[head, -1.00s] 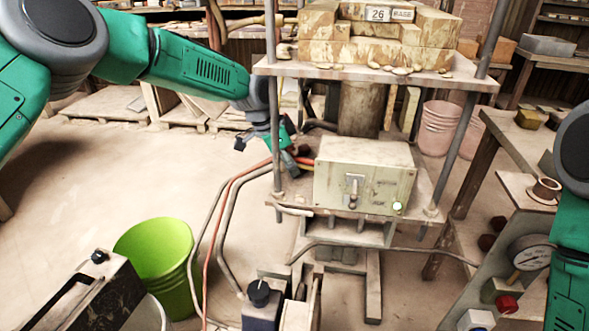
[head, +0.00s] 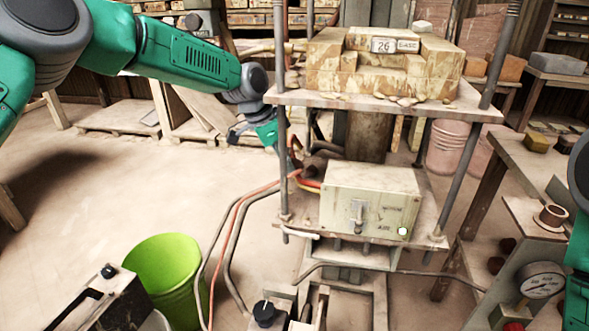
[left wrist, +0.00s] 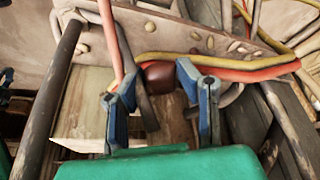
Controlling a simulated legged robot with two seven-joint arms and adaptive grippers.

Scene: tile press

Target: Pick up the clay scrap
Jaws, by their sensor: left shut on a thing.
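My left gripper (head: 276,138) is at the left side of the press, by its left front post, just below the upper plate. In the left wrist view its two blue fingers (left wrist: 160,84) are closed in on a small reddish-brown lump, the clay scrap (left wrist: 160,76). The lump sits between the fingertips, in front of a pale dusty plate. In the head view the post and hoses partly hide the fingertips, and I cannot make out the scrap clearly there. My right gripper is out of view; only part of the right arm shows at the right edge.
The press has an upper plate (head: 300,97) with stacked blocks and a control box (head: 370,198) below. Orange and grey hoses (head: 240,210) run close to my left gripper. A green bucket (head: 160,272) stands at front left. Open floor lies left of the press.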

